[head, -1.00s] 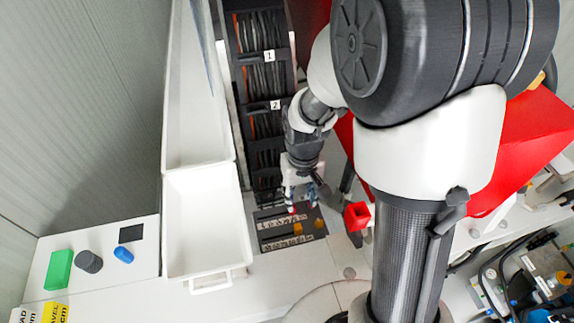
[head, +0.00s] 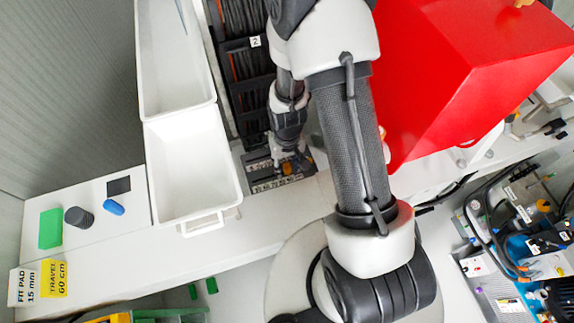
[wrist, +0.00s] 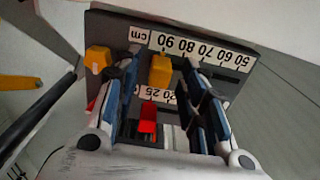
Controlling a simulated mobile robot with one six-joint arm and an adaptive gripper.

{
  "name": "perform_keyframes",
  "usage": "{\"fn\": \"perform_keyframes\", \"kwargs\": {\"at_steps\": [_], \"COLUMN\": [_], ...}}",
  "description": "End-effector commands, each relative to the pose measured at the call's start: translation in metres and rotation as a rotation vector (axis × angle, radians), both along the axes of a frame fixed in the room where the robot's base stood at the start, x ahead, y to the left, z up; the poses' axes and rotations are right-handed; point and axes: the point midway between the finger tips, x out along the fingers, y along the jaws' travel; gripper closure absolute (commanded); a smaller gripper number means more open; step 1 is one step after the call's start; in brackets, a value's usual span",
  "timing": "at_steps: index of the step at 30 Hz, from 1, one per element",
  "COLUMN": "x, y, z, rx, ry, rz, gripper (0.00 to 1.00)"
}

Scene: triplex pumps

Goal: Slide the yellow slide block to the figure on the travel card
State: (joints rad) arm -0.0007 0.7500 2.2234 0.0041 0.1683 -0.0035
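The yellow slide block (wrist: 160,70) sits on a dark scale panel (wrist: 200,28), under the 90 end of its "cm" scale in the wrist view. My gripper (wrist: 162,80) is open, with one finger on each side of the block and visible gaps beside it. A red slide block (wrist: 148,118) lies nearer, by a second scale mostly hidden by the fingers. The travel card (head: 55,278) is yellow and reads "TRAVEL 60 cm". In the head view my gripper (head: 287,160) is over the panel and hides much of it.
A yellow-orange knob (wrist: 97,58) is at the panel's left end. A white "FIT PAD 15 mm" card (head: 25,287) is beside the travel card. A white bin (head: 190,170) stands left of the panel. A large red box (head: 460,70) is close to the arm's right.

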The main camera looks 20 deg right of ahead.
Motion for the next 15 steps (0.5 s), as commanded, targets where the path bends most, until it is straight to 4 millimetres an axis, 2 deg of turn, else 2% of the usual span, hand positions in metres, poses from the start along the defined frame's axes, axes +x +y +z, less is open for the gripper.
{"fn": "perform_keyframes", "kwargs": {"at_steps": [4,12,15], "x": [0.0000,0.0001,0.0001], "y": [0.0000,0.0000,0.0000], "z": [-0.0096,-0.0108,-0.0107], "rx": [0.000,0.000,0.000], "ry": [-0.001,-0.001,-0.001], "rz": [0.000,0.000,0.000], "gripper": [0.62,0.62,0.67]}}
